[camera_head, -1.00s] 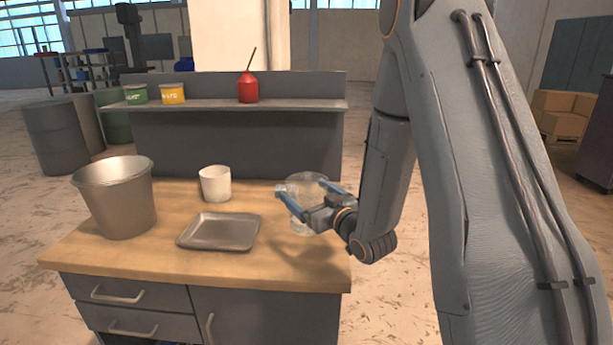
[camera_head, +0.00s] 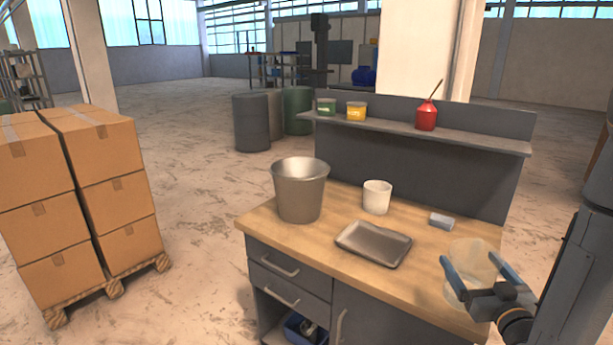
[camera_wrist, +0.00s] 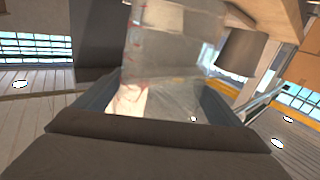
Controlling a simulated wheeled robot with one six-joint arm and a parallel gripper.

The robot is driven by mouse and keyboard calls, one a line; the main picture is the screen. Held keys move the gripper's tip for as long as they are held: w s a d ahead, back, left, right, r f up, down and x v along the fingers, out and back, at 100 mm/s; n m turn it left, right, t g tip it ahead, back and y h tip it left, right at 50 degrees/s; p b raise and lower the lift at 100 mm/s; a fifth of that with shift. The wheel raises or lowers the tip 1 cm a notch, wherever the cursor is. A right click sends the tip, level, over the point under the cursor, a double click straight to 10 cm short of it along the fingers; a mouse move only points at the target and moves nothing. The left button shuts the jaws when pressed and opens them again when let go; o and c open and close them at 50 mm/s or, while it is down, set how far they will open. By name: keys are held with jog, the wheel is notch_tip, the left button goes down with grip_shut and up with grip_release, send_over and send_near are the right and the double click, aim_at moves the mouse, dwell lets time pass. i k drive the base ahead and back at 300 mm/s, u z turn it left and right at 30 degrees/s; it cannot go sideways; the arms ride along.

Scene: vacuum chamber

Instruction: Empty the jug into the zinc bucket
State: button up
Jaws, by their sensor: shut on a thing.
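The zinc bucket (camera_head: 299,192) stands upright on the left end of the wooden bench top; a grey pail shape that looks like it shows in the wrist view (camera_wrist: 240,55). The jug (camera_head: 468,282) is clear and see-through, at the bench's right end. My gripper (camera_head: 478,267) is shut on the jug, with a blue finger on each side of it. In the wrist view the jug (camera_wrist: 165,45) fills the space between the fingers and has faint red marks. The jug looks about upright and well right of the bucket. I cannot tell what it contains.
A white cup (camera_head: 377,197), a grey metal tray (camera_head: 373,244) and a small grey block (camera_head: 441,221) lie between bucket and jug. A raised shelf (camera_head: 480,139) behind holds a red oil can (camera_head: 426,115) and two tins. Stacked boxes (camera_head: 75,200) stand left; floor between is clear.

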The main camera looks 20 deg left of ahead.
aim_at(300, 182)
jog(key=k, duration=0.35)
jog(key=u, duration=2.5)
jog(key=i, duration=1.7)
jog(key=z, duration=2.05)
